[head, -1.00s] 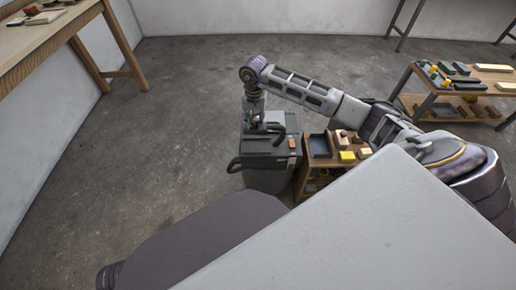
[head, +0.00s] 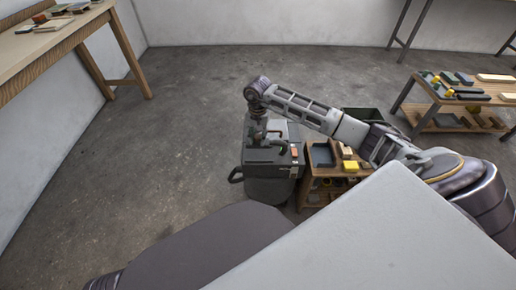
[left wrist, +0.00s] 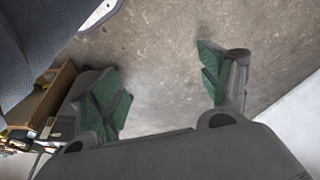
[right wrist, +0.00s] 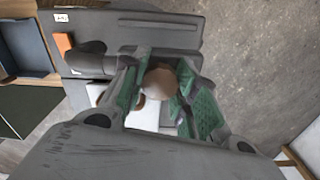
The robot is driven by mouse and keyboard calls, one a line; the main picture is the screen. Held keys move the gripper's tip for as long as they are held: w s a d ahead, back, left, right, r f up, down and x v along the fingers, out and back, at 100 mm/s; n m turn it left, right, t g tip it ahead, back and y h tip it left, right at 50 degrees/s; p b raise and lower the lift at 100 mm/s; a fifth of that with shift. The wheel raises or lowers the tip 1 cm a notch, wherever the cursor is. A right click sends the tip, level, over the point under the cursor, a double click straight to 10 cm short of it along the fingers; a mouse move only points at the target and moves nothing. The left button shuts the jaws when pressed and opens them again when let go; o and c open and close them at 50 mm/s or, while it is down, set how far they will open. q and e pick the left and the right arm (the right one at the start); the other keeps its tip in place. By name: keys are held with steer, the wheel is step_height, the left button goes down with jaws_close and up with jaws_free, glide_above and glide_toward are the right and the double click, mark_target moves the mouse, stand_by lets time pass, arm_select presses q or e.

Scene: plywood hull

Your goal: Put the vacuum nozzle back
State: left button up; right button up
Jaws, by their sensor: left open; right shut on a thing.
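The vacuum (head: 262,158) is a grey box with a dark lid and an orange switch, standing on the floor in the head view. Its top (right wrist: 185,28) fills the upper part of the right wrist view. My right gripper (head: 258,134) is over the vacuum, pointing down. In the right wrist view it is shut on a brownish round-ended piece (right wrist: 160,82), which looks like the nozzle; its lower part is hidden. I cannot tell whether the piece touches the vacuum. A dark curved tube (right wrist: 88,60) lies beside the fingers. My left gripper (left wrist: 165,85) is open and empty over bare floor.
A small wooden cart (head: 312,186) with a dark tray and yellow blocks stands close to the vacuum's right. A low shelf table (head: 478,98) is at the right, a workbench (head: 72,38) at upper left. Floor left of and behind the vacuum is clear.

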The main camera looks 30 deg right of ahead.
mark_target(258, 146)
steer(key=shift+f, duration=0.95)
arm_select(q)
steer(key=shift+r, duration=0.5)
arm_select(e)
steer(key=shift+f, duration=0.15)
arm_select(q)
steer(key=shift+s+d+f, duration=0.1)
steer(key=shift+s+f, duration=0.05)
steer(key=shift+s, duration=0.1)
arm_select(e)
steer(key=shift+f, duration=0.25)
step_height(258, 146, down, 3)
steer(key=shift+r+b, duration=0.2)
steer(key=shift+b, duration=0.4)
steer(key=shift+f, duration=0.3)
arm_select(q)
steer(key=shift+x, duration=0.85)
steer(key=shift+w+d+t, duration=0.15)
steer(key=shift+d+t, duration=0.05)
steer(key=shift+t, duration=0.1)
arm_select(e)
steer(key=shift+f, duration=0.15)
